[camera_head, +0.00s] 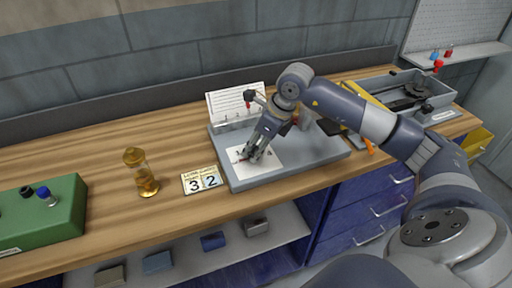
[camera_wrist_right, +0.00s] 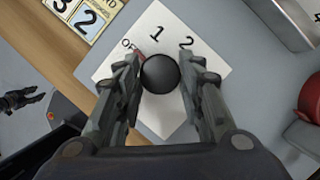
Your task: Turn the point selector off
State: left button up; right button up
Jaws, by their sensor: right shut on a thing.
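The point selector is a round black knob (camera_wrist_right: 160,75) on a white card (camera_wrist_right: 205,70) marked OFF, 1 and 2. A small reddish pointer tip shows at the knob's upper left, on the side of the OFF mark, partly hidden by a finger. My right gripper (camera_wrist_right: 160,82) is shut on the knob, one finger on each side. In the head view my right gripper (camera_head: 250,154) reaches down onto the card (camera_head: 268,160) on the grey panel (camera_head: 310,165), and it hides the knob. What looks like my left gripper (camera_wrist_right: 25,98) shows at the wrist view's left edge; its opening is unclear.
A green box (camera_head: 40,215) with knobs is farther left. A grey tray (camera_head: 440,95) lies at the right. Wood between the hourglass and green box is clear.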

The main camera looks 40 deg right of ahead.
jog(key=shift+r, duration=0.1)
jog(key=o, duration=1.1)
jog(key=shift+c, duration=0.2)
jog(key=v, duration=1.2)
